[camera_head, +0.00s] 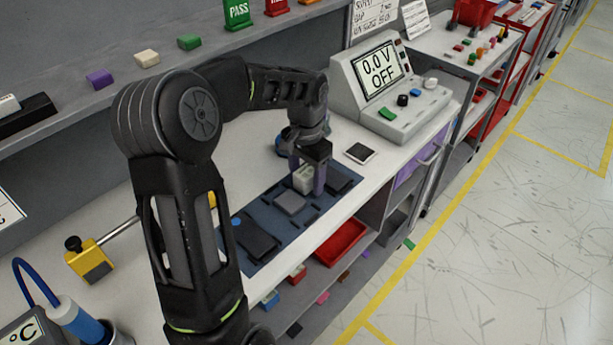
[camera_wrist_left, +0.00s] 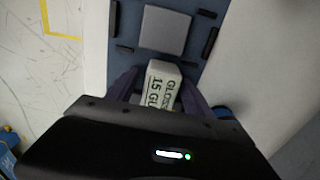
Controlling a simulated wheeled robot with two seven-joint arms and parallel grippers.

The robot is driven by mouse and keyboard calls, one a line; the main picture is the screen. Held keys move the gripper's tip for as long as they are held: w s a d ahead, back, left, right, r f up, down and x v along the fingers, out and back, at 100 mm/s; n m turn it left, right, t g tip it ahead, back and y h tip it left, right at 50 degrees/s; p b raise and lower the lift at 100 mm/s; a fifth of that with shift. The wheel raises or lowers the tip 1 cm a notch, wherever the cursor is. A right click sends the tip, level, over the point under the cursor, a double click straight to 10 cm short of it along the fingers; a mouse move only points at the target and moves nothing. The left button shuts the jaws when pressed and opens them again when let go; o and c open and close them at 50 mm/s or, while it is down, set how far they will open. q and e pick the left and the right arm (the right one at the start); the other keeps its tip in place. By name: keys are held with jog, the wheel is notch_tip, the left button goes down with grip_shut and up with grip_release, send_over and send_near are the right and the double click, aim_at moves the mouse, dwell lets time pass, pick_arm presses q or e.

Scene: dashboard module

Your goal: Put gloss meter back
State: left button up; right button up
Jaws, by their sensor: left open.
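The gloss meter (camera_head: 303,179) is a small pale block at the far part of a dark blue tool mat (camera_head: 262,212). In the left wrist view the gloss meter (camera_wrist_left: 160,86) shows printed text with "15 GU". My left gripper (camera_head: 307,178) points down over it, with purple fingers one on each side of the block. The left gripper (camera_wrist_left: 158,92) is open. Its body hides the near part of the meter in the wrist view, and I cannot tell whether the meter is seated in a recess. My right gripper is not in view.
A grey square block (camera_head: 289,202) and dark recesses are on the mat beside the meter. A black-and-white card (camera_head: 360,153) and a meter console reading "0.0 V OFF" (camera_head: 385,85) stand beyond. A yellow tool (camera_head: 90,261) lies left. A red tray (camera_head: 341,243) sits below the bench edge.

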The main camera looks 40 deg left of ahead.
aim_at(306, 171)
pick_arm(q)
jog(key=shift+r, duration=0.5)
notch_tip(306, 171, up, 11)
jog(key=shift+r, duration=0.15)
dwell(0.4)
